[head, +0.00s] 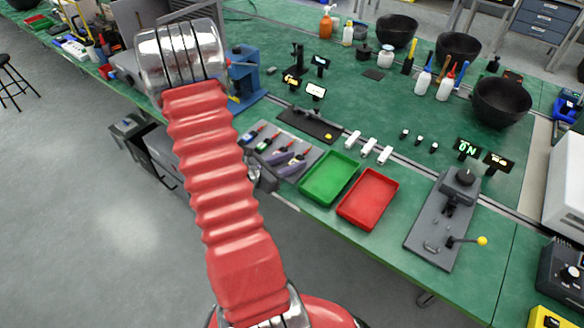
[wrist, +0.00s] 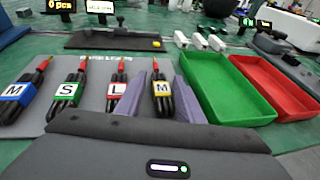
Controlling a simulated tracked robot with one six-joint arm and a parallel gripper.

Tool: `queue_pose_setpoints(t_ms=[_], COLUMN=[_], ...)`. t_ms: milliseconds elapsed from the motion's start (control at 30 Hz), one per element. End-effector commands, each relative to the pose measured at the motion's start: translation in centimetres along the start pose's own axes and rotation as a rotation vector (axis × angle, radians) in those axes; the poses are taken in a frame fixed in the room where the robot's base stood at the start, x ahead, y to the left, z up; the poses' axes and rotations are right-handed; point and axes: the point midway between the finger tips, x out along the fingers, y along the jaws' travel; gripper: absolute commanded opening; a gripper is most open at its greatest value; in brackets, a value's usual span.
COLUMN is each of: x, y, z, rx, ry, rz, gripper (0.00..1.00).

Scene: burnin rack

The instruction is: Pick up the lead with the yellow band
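The lead with the yellow band (wrist: 163,88) is a coiled black cable with a red top and a white M label. It lies at the right end of a row on a grey mat (wrist: 92,70). My gripper (wrist: 164,78) is open, its two purple fingers apart, with this lead showing between them in the wrist view. The fingers do not appear closed on it; their height over the mat is unclear. In the head view my gripper (head: 288,160) is over the mat's right part and partly hides the leads there.
To the left lie leads with red (wrist: 117,88), green (wrist: 67,88) and blue bands (wrist: 18,90). A green tray (wrist: 225,95) stands close on the right, with a red tray (wrist: 275,85) beyond. A dark flat board (head: 310,123) lies behind the mat.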

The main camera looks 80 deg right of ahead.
Motion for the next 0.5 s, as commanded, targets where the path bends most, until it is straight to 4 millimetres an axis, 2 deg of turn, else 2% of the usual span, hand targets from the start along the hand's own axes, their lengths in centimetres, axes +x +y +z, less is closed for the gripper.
queue_pose_setpoints(t_ms=[67,500], x=[-0.01,-0.01], y=[0.00,0.00], z=[0.00,0.00], rx=[0.000,0.000], ry=[0.000,0.000], rz=[0.000,0.000], gripper=[0.33,0.02])
